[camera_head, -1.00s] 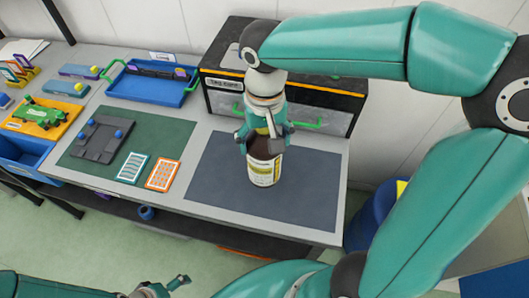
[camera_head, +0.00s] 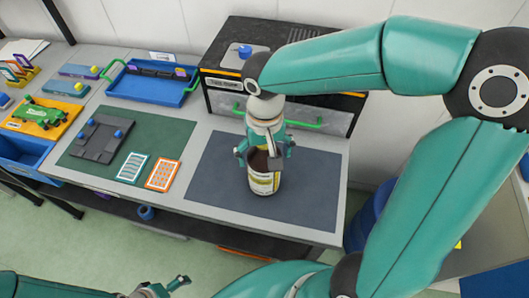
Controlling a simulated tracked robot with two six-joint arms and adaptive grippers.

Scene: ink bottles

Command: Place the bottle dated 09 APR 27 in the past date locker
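A dark brown bottle (camera_head: 264,183) with a pale yellow and white label is over the dark grey mat (camera_head: 315,205). It leans slightly, and its date is too small to read. My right gripper (camera_head: 266,160) points down and is shut on the bottle's upper part, hiding its top. Whether the base touches the mat is unclear. A black cabinet (camera_head: 335,118) with green handles, an orange stripe and a small, hard-to-read label stands behind the mat, its front closed. It may be the locker. My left gripper (camera_head: 167,289) is at the bottom edge, partly cut off, away from the bottle.
A green mat (camera_head: 160,133) holds a grey fixture (camera_head: 97,140) and two cards, white-blue and orange. A blue tray (camera_head: 150,88) and an orange tray (camera_head: 40,118) lie farther left. A blue knob (camera_head: 245,51) sits atop the cabinet. The dark mat around the bottle is clear.

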